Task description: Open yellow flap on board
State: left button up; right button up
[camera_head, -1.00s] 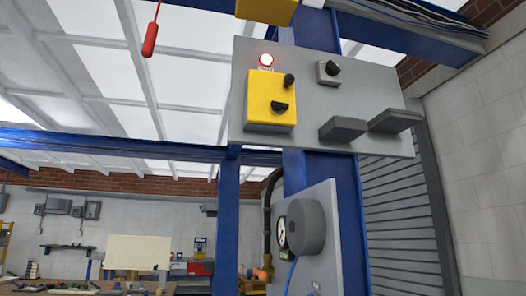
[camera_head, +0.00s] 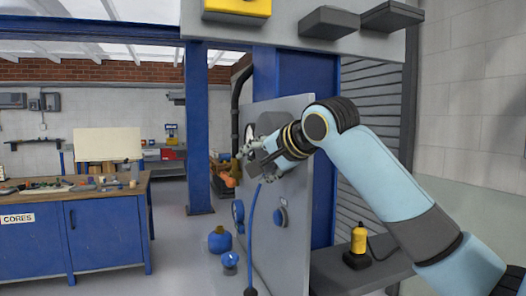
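A grey board (camera_head: 282,30) is cut off by the top edge of the view. The lower part of a yellow box (camera_head: 238,8) shows on it at upper left, with a dark part at the very top. Its upper part is out of view, and I cannot see a flap clearly. My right arm comes in from the right. Its gripper (camera_head: 254,158) is well below the yellow box, in front of a lower grey panel, apart from the board. Its fingers are small and dark, and I cannot tell whether they are open. My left gripper is not in view.
Two dark grey blocks (camera_head: 329,22) (camera_head: 392,17) stick out from the board. A lower grey panel (camera_head: 292,215) carries blue knobs and a blue hose (camera_head: 252,230). A yellow lamp-like object (camera_head: 358,240) stands on a grey ledge at right. A blue workbench (camera_head: 105,235) is at left.

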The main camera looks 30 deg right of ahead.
jog(key=s+d+r+m+t, duration=0.1)
jog(key=s+r+m+t, duration=0.25)
jog(key=r, duration=1.15)
jog(key=s+r+m+t+y+p, duration=0.1)
jog(key=s+r+m+t, duration=0.2)
jog(key=r, duration=1.1)
jog(key=s+d+r+m+t, duration=0.1)
jog(key=s+r+m, duration=0.3)
jog(key=r, duration=1.1)
jog(key=shift+m, duration=0.25)
jog(key=p+x, duration=0.6)
jog(key=x, duration=0.5)
jog(key=shift+w, duration=0.1)
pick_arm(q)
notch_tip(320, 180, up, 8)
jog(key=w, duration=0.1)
pick_arm(e)
grip_shut()
